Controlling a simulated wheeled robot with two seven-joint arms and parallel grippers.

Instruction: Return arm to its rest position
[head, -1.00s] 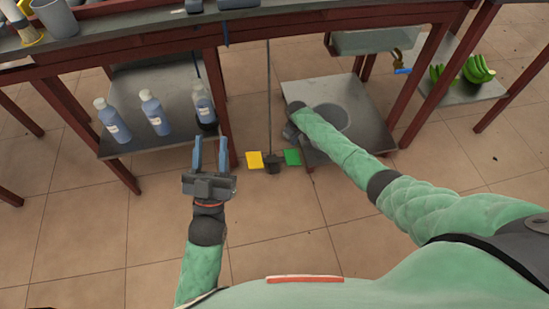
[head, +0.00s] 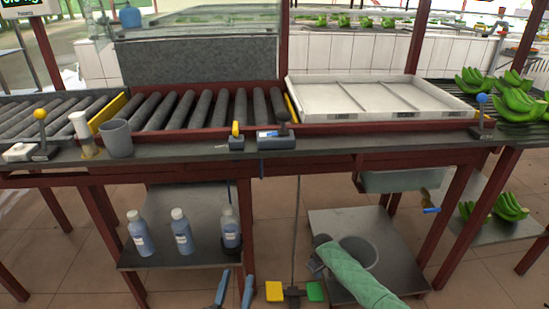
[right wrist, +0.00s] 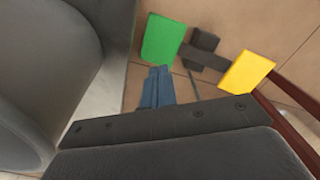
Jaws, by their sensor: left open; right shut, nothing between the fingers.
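My left gripper (head: 232,291) shows at the bottom edge of the head view. Its two blue fingers are apart with nothing between them, and its body is out of frame. My right arm (head: 355,277) reaches over the lower grey shelf in the head view; its fingers are hard to make out there. In the right wrist view my right gripper (right wrist: 156,87) has its blue fingers together, with nothing held. A green pedal (right wrist: 163,42) is just beyond them and a yellow pedal (right wrist: 246,72) lies to the right. Both pedals also show low in the head view.
A lower shelf (head: 190,212) holds several blue bottles. A grey bucket (head: 358,250) stands near my right arm. Above is a workbench with rollers (head: 205,110), a white tray (head: 376,115), a grey cup (head: 118,138) and control levers. Green bananas (head: 508,208) are at right.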

